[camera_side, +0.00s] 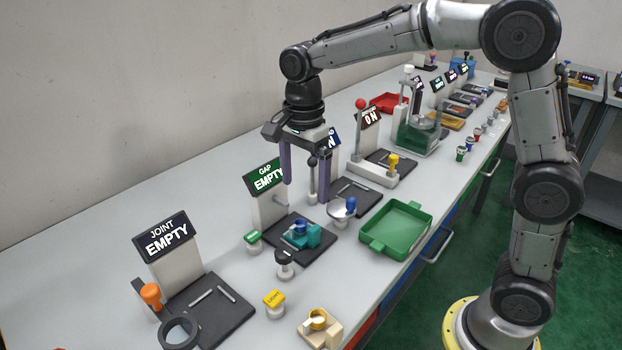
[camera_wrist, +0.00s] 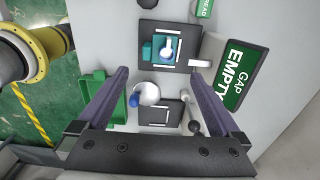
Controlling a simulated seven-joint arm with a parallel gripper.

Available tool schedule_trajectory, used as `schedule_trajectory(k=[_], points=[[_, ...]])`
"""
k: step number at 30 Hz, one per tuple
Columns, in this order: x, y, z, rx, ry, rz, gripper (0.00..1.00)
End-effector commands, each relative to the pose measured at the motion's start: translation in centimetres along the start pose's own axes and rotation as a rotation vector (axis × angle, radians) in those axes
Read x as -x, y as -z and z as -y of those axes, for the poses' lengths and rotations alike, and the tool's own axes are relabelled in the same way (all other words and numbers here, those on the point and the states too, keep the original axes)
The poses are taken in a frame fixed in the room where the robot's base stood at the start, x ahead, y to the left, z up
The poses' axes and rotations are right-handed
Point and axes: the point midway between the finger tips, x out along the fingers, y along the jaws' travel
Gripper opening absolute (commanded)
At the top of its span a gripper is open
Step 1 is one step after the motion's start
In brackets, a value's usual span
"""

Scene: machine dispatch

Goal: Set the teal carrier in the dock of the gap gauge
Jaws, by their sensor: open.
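The teal carrier (camera_side: 312,236) holds a blue and metal part and rests on the dark dock plate (camera_side: 288,255) of the gap gauge. In the wrist view the carrier (camera_wrist: 147,52) lies over the dock plate (camera_wrist: 192,28), near its light guide rails. I cannot tell whether it is fully seated. The gap gauge's green sign (camera_side: 264,178) reads EMPTY, also in the wrist view (camera_wrist: 240,78). My gripper (camera_side: 305,190) is open and empty, with its fingers pointing down, above and apart from the carrier. In the wrist view the gripper (camera_wrist: 173,72) has nothing between its fingers.
A green tray (camera_side: 418,209) stands right of the gap gauge. A blue-handled round metal piece (camera_side: 341,209) and the neighbouring dark plate (camera_side: 354,194) are close by. A black knob (camera_side: 284,262) and a green button (camera_side: 253,239) stand near the dock. The joint station (camera_side: 212,318) is front left.

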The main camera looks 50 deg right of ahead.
Motion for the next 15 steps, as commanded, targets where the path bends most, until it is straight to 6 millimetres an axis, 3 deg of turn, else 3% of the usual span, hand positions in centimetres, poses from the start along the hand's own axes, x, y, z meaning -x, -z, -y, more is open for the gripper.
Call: schedule_trajectory(k=[8, 11, 15], points=[[1.0, 0.3, -0.8, 0.046, 0.017, 0.002, 1.0], [2.4, 1.0, -2.7, 0.169, 0.06, 0.002, 1.0], [4.5, 2.5, -7.3, 0.457, 0.155, -0.021, 1.0]])
